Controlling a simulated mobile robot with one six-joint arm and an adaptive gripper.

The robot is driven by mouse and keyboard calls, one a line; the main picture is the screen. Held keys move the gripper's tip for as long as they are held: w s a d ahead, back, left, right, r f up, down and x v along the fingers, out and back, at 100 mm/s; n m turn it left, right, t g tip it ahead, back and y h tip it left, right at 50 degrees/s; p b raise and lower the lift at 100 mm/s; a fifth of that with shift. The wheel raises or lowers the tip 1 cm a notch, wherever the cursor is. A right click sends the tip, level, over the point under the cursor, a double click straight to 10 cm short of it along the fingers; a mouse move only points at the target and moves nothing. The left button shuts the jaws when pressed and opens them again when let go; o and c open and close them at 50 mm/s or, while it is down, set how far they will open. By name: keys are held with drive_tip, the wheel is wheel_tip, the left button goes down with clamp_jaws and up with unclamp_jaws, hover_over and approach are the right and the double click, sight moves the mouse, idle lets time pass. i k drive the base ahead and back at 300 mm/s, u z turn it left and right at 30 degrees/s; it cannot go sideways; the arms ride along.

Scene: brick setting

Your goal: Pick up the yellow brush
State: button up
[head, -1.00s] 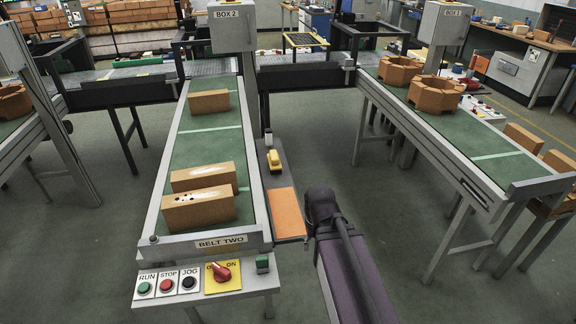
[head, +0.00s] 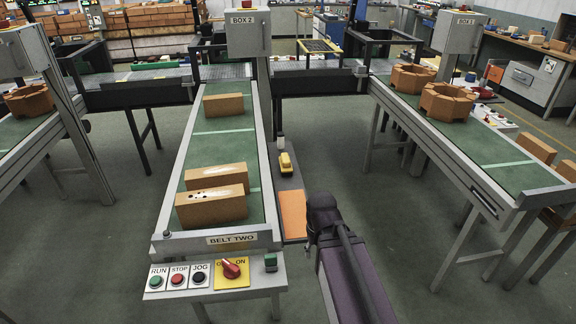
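A small yellow object (head: 286,162), which looks like the yellow brush, lies on a narrow grey side shelf (head: 288,181) along the right side of belt two. It is too small to make out bristles. A small pale and dark item stands just behind it. My arm, dark with a purple link, reaches up from the bottom of the head view and ends right of the shelf's near end. My gripper is not visible, and nothing is seen touching the yellow object.
Belt two (head: 225,150) carries several orange bricks (head: 211,205). An orange pad (head: 293,214) lies on the shelf nearer me. A control panel with a red switch (head: 231,268) is at the front. Another belt (head: 470,140) with octagonal blocks (head: 448,101) stands right. Floor between the belts is clear.

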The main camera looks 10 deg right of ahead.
sight(286, 163)
drive_tip(key=u, duration=0.05)
drive_tip(key=i, duration=0.95)
drive_tip(key=z, duration=0.05)
